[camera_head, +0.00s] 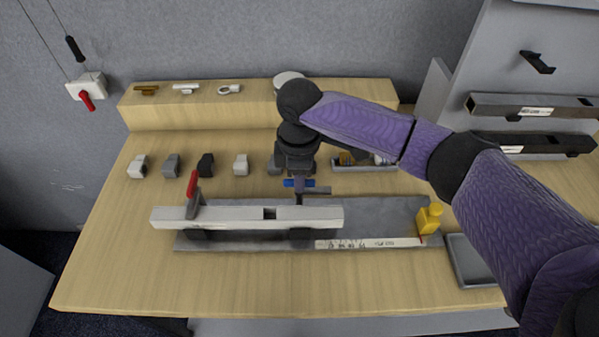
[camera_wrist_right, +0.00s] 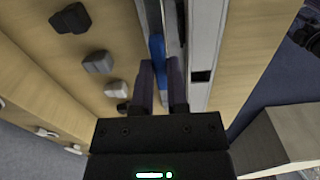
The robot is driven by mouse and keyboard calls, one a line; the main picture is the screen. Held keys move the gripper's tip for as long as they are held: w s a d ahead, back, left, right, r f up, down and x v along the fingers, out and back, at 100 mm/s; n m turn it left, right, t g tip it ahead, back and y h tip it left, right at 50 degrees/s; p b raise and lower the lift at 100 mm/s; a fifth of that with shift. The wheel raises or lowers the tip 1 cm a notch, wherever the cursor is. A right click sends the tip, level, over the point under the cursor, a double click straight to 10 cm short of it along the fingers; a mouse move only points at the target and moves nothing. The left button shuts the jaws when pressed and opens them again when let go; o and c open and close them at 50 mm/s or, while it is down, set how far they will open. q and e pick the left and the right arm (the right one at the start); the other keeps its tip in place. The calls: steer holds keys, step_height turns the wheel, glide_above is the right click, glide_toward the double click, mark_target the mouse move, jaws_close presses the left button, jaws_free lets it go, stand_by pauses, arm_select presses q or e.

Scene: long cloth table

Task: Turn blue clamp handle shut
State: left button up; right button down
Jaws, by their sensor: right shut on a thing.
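The blue clamp handle (camera_head: 300,183) is at the back edge of the long pale bar (camera_head: 240,214), right of its middle. It lies roughly level, along the bar, in the head view. My right gripper (camera_head: 299,189) comes down on it from above and is shut on it, hiding part of it. In the right wrist view the blue handle (camera_wrist_right: 157,48) runs on beyond the fingertips (camera_wrist_right: 162,68), alongside the bar. My left gripper is out of view.
A red clamp handle (camera_head: 192,184) stands up near the bar's left end. Several small blocks (camera_head: 206,164) line the back. The table's front left is clear.

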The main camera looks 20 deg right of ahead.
steer(key=shift+r+p, duration=0.2)
steer(key=shift+p, duration=0.2)
steer(key=m+p, duration=0.7)
steer(key=p, duration=0.1)
steer(key=shift+p, duration=0.3)
steer(key=shift+m+p, duration=0.35)
steer(key=shift+m, duration=0.15)
steer(key=m+p, duration=0.2)
steer(key=m, duration=0.2)
steer(key=shift+p, duration=0.3)
steer(key=m+p, duration=0.1)
steer(key=m, duration=0.2)
steer(key=shift+f+m, duration=0.1)
steer(key=shift+m, duration=0.2)
steer(key=shift+m+p, duration=0.3)
steer(key=shift+m, duration=0.5)
steer(key=shift+w+m, duration=0.1)
steer(key=shift+m, duration=0.2)
steer(key=c, duration=0.6)
jaws_free()
steer(key=shift+c, duration=0.2)
